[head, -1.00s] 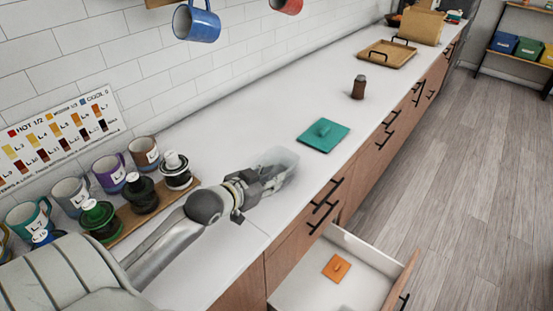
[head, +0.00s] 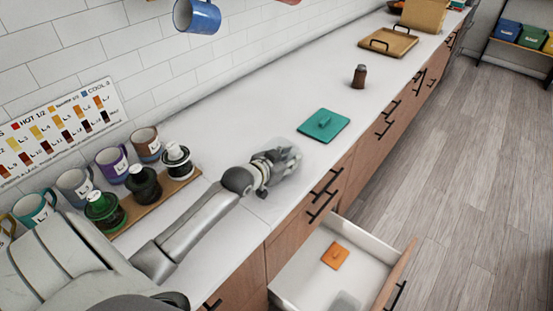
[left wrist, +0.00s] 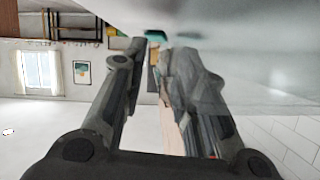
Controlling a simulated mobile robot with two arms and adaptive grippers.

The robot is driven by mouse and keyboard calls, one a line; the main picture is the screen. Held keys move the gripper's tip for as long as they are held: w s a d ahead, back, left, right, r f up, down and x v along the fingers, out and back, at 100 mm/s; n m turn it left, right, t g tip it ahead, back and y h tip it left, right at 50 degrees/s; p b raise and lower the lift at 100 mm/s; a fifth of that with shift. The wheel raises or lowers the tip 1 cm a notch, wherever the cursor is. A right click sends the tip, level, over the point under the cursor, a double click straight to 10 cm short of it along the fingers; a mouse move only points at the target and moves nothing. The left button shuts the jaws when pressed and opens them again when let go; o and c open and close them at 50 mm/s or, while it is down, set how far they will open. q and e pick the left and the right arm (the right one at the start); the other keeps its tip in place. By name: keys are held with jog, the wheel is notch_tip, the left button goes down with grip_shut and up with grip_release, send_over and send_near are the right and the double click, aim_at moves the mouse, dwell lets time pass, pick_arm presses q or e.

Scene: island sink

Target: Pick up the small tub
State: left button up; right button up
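The small tub (head: 292,168) is clear, see-through plastic and stands on the white counter near its front edge. In the head view my left gripper (head: 287,157) overlaps it and hides much of it. In the left wrist view the left gripper's two fingers (left wrist: 158,48) are apart, with a narrow gap between the tips. A pale, see-through surface fills the upper right there; I cannot clearly make out the tub's wall or whether a finger touches it. My right gripper is out of view.
A teal lid (head: 324,124) and a brown shaker (head: 359,77) lie beyond on the counter. Below, an open drawer (head: 376,258) holds an orange lid (head: 335,255) and a clear container (head: 346,302).

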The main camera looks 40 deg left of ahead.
pick_arm(q)
jog(key=shift+x, duration=0.8)
jog(key=shift+s, duration=0.1)
grip_shut()
